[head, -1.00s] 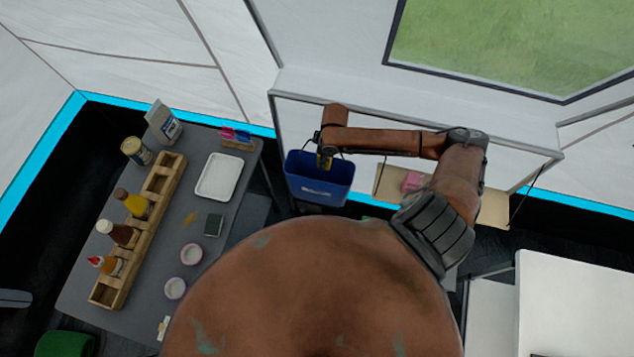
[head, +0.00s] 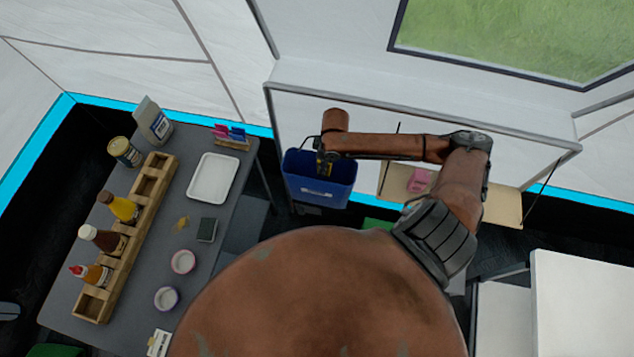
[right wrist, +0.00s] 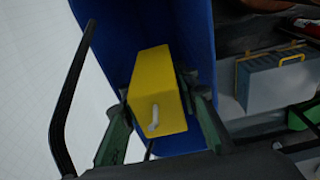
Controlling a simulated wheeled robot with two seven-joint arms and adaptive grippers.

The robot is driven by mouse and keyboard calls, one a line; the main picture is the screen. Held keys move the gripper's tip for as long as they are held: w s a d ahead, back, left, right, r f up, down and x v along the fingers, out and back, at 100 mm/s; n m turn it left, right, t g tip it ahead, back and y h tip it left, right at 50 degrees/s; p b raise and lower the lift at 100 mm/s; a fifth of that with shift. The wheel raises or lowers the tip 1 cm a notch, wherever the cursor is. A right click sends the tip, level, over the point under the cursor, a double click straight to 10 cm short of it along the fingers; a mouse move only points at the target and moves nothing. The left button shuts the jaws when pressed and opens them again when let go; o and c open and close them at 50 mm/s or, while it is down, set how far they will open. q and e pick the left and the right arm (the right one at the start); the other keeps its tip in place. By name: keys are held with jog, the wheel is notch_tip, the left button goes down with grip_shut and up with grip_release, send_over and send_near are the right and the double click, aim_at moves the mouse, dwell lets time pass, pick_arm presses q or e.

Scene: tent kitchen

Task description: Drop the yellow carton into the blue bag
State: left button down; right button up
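The blue bag (head: 320,190) stands open beyond the table, near the white wall. My right gripper (head: 325,167) points down at the bag's mouth. In the right wrist view the yellow carton (right wrist: 157,90), with a white spout or cap, sits between the two fingers of my right gripper (right wrist: 160,112). The fingers press against its sides. The bag's blue inner walls (right wrist: 202,45) surround the carton's far end. In the head view the carton is mostly hidden by the gripper and wrist. My left gripper is not in view.
A grey table (head: 150,215) at left holds a wooden rack (head: 130,240) with bottles, a white tray (head: 213,178), a can (head: 124,151) and small cups. A shelf (head: 495,206) with a pink item (head: 419,180) is right of the bag. A white counter (head: 590,300) is at lower right.

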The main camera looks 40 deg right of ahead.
jog(key=o, duration=0.4)
jog(key=shift+o, duration=0.2)
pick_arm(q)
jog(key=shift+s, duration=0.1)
pick_arm(e)
jog(key=shift+r, duration=0.15)
jog(key=r, duration=0.7)
jog(key=s+d+r, duration=0.1)
jog(key=r, duration=0.3)
jog(key=shift+s+r, duration=0.1)
jog(key=shift+r, duration=0.2)
